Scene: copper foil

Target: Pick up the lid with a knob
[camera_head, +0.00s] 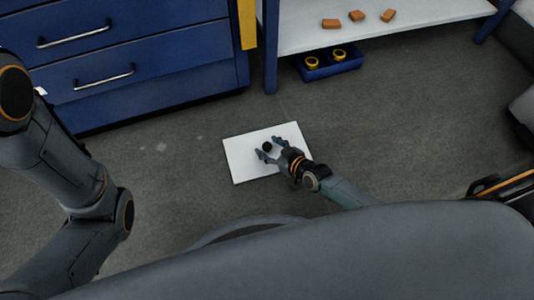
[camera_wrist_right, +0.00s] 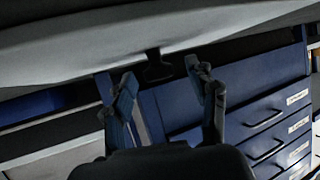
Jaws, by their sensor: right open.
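A small dark round knob (camera_head: 267,146) shows over a white rectangular panel (camera_head: 240,163) on the floor. The lid's plate cannot be told apart from the panel in the head view. In the right wrist view a pale, slightly curved surface (camera_wrist_right: 70,60), seemingly the lid, fills the top, with the dark knob (camera_wrist_right: 158,70) projecting from it. My right gripper (camera_head: 270,149) is open, its fingers on either side of the knob; the right wrist view shows the knob between the fingertips (camera_wrist_right: 160,75). Contact cannot be told. My left gripper is out of view.
A blue drawer cabinet (camera_head: 150,65) stands at the upper left. A shelf unit (camera_head: 300,30) at the top holds several orange blocks (camera_head: 357,16); a blue bin (camera_head: 340,69) with yellow round parts lies beneath. Grey floor (camera_head: 400,130) is clear right of the panel.

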